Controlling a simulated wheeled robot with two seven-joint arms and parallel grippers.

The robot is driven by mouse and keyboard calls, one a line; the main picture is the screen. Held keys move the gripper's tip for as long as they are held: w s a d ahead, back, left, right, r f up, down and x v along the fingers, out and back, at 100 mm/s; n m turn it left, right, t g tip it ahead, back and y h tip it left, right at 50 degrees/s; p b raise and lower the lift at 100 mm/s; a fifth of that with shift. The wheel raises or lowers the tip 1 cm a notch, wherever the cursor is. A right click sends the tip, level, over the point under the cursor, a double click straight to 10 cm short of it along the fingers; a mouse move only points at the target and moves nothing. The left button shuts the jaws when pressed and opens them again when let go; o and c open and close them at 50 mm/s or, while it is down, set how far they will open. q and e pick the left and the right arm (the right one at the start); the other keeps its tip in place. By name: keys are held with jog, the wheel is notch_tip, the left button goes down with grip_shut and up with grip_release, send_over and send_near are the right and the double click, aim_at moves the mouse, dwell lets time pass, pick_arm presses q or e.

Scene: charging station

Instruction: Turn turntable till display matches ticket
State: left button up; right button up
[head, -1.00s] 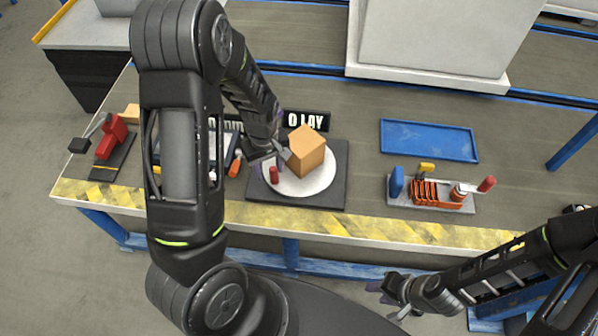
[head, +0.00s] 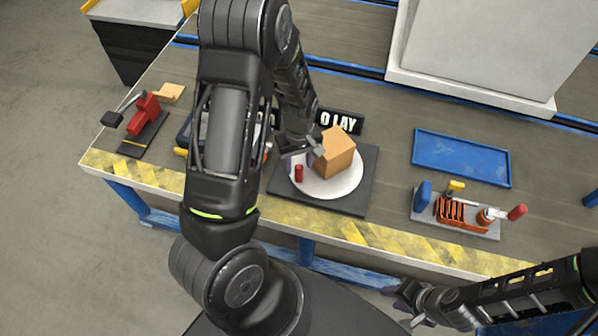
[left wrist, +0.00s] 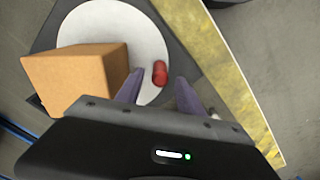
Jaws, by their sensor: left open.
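The turntable's white round plate (head: 335,187) sits on a dark square base (head: 367,185). It carries an orange-brown box (head: 337,152) and a small upright red peg (head: 299,173) near the plate's left edge. My left gripper (head: 301,162) is at the peg, low over the plate. In the left wrist view its fingers (left wrist: 157,88) are apart, with the red peg (left wrist: 160,73) just beyond and between the tips, and the box (left wrist: 78,75) beside the left finger. I cannot make out a ticket. My right gripper (head: 410,298) hangs off the table's front.
A blue tray (head: 461,158) and a grey holder (head: 455,217) with orange, blue and red parts lie to the right. A red clamp-like tool (head: 143,113) stands at the far left. A yellow-striped edge (head: 345,232) runs along the front.

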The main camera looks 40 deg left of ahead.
aim_at(299, 173)
pick_arm(q)
notch_tip(299, 173, down, 5)
jog(key=shift+f, duration=0.1)
dwell(0.3)
grip_shut()
dwell(1.3)
